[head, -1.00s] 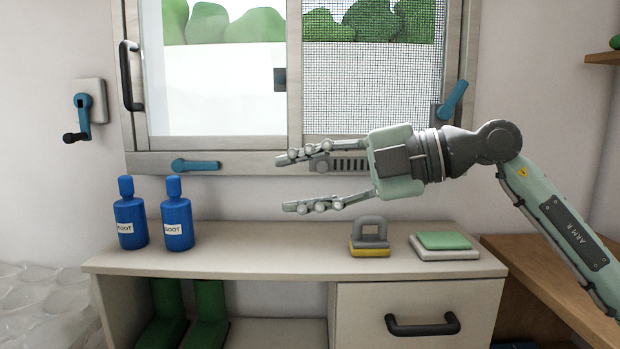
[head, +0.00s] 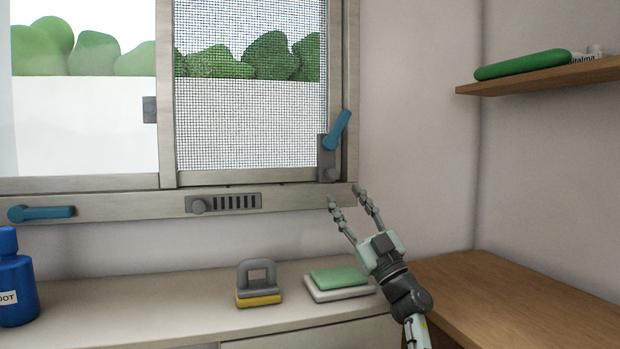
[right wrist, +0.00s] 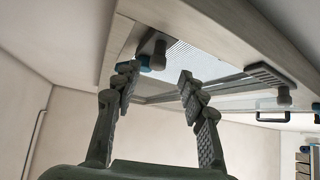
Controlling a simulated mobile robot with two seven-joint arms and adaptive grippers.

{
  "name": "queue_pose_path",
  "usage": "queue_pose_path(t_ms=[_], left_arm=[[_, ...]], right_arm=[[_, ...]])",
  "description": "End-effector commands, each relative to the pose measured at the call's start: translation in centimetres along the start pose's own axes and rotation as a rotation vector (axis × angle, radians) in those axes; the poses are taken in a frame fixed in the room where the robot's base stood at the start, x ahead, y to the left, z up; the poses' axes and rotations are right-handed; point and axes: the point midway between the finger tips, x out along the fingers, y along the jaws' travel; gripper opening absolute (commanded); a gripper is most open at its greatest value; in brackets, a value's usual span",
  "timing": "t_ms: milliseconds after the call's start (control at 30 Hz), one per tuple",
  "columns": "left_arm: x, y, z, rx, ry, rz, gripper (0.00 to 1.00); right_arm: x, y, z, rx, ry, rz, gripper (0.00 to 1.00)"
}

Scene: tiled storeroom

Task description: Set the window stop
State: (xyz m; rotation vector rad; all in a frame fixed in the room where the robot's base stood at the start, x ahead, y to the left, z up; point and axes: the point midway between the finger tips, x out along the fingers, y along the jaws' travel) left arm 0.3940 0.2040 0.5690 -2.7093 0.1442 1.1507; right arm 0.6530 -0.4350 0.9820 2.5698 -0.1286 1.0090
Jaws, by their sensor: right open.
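The window has a clear left pane (head: 85,130) and a meshed right pane (head: 245,125). A blue lever (head: 338,130) on a grey plate (head: 327,162) sits on the right frame, tilted up and right. A second blue lever (head: 42,213) lies flat on the lower frame. A grey slotted piece with a round knob (head: 225,203) is on the lower frame; it also shows in the right wrist view (right wrist: 268,74). My right gripper (head: 347,194) is open and empty, pointing up just below the right lever. In the right wrist view its fingers (right wrist: 157,76) spread below the lever's plate. My left gripper is out of view.
On the counter (head: 190,305) stand a blue bottle (head: 16,285), a grey-handled yellow block (head: 258,285) and stacked green and white pads (head: 340,280). A wooden shelf (head: 540,76) juts out at upper right. The wooden bench (head: 510,300) at lower right looks clear.

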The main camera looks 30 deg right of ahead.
Motion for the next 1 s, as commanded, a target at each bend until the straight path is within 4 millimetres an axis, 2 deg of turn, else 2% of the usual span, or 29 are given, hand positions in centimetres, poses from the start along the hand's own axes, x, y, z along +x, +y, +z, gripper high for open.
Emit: queue_pose_path(t_ms=[67, 500, 633, 867, 900, 1000], left_arm=[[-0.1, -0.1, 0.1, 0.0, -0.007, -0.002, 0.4], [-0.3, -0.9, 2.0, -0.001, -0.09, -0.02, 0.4], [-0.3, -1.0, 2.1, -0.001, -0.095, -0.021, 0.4], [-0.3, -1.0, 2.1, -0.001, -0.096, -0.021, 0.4], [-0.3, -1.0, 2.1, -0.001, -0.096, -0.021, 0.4], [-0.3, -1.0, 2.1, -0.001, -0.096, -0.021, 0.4]], right_arm=[[0.4, 0.4, 0.1, 0.0, -0.004, 0.01, 0.42], [6.8, 0.3, 0.0, 0.0, -0.001, 0.007, 0.42], [7.5, 0.2, 0.1, 0.0, -0.002, 0.005, 0.42], [7.6, 0.2, 0.1, -0.001, -0.002, 0.005, 0.42], [7.6, 0.2, 0.1, -0.001, -0.002, 0.005, 0.41], [7.6, 0.2, 0.1, -0.001, -0.002, 0.005, 0.28]])
